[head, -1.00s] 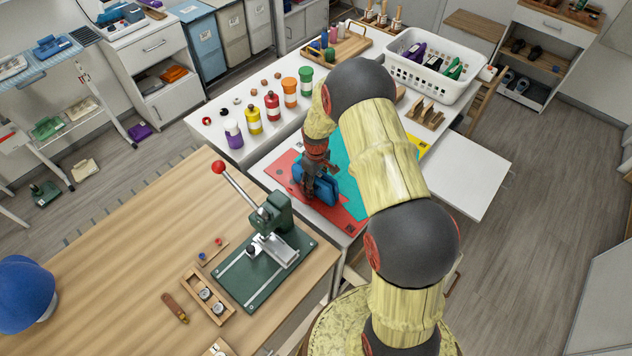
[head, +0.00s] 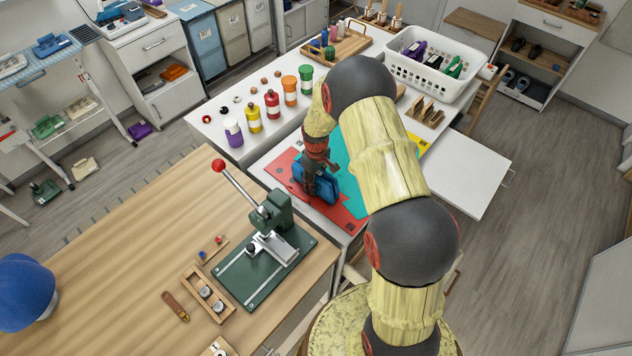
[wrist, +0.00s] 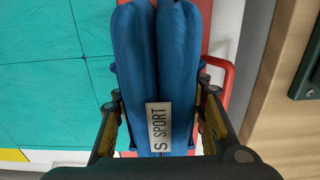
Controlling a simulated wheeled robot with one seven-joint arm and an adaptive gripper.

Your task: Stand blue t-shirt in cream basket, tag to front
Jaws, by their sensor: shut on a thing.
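The blue t-shirt (head: 325,190) is folded into a thick bundle and stands over the red and teal mat. My gripper (head: 318,172) is shut on it from above. In the wrist view the t-shirt (wrist: 133,50) lies between my two fingers (wrist: 160,88), its two rounded folds side by side. A pale tag (wrist: 160,127) reading "S SPORT" shows on it, near my palm. I cannot tell whether its lower edge touches the mat. The cream basket (head: 418,82), with slotted walls, stands at the back right and holds purple, dark and green folded items.
The red and teal mat (head: 345,218) lies on a white table. Several coloured bottles (head: 272,104) stand behind left. A wooden rack (head: 424,112) stands before the basket. A green lever press (head: 270,240) is on the wooden table at front left.

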